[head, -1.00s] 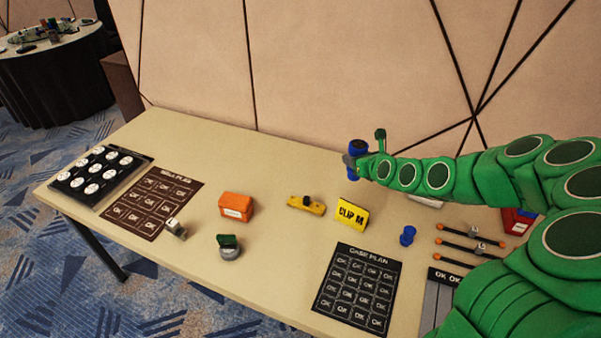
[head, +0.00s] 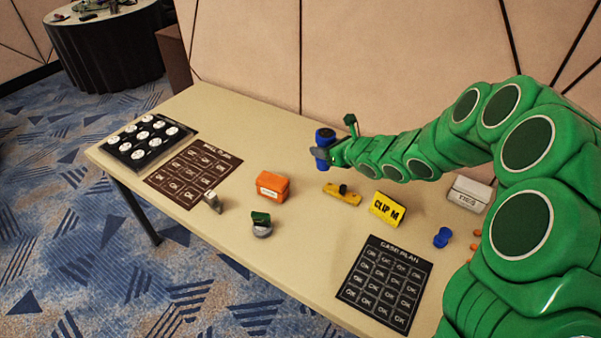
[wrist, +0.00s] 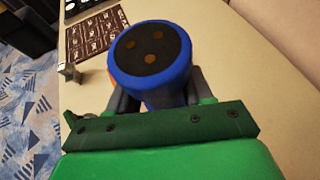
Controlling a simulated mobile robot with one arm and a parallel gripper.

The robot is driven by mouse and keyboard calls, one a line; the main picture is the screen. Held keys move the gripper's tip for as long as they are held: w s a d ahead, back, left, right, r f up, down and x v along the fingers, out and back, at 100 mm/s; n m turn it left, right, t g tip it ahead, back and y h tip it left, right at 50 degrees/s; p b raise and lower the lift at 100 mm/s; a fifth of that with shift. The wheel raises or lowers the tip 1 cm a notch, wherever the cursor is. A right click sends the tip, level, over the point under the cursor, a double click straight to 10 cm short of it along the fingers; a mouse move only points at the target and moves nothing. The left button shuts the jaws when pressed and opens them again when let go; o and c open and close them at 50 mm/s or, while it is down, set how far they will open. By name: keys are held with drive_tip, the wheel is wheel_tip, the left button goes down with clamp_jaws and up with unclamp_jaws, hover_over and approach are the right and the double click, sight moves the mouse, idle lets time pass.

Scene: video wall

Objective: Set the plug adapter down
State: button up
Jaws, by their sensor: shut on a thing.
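The plug adapter (head: 325,135) is a blue cylinder with a dark end. My gripper (head: 322,152) is shut on it near the back edge of the table, by the wall. Blue shows above and below the fingers. In the wrist view the plug adapter (wrist: 150,52) turns its round dark face with small brown holes to the camera. Grey fingers of my gripper (wrist: 152,92) are on both sides of it. The adapter seems to be above the table (head: 225,108); the exact gap cannot be told.
An orange box (head: 272,187), a yellow tool (head: 342,194) and a yellow CLIP M sign (head: 388,209) stand in front of my gripper. A brown grid mat (head: 193,172) and a black tray of white discs (head: 147,141) lie left. The table's back left is clear.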

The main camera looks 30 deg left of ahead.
drive_tip(key=s+a+n+g, duration=0.1)
drive_tip(key=s+a, duration=0.2)
drive_tip(key=s, duration=0.1)
drive_tip(key=shift+g, duration=0.3)
drive_tip(key=shift+w+a+f, duration=1.55)
drive_tip(key=shift+w+f, duration=0.2)
drive_tip(key=shift+f, duration=0.55)
drive_tip(key=shift+w+a+f, duration=1.55)
drive_tip(key=shift+w+f, duration=0.15)
drive_tip(key=shift+f, duration=0.65)
drive_tip(key=shift+w+a+f, duration=1.55)
drive_tip(key=shift+w+f, duration=0.2)
drive_tip(key=shift+f, duration=0.55)
drive_tip(key=shift+f, duration=0.15)
drive_tip(key=o, duration=1.1)
drive_tip(key=shift+o, duration=0.2)
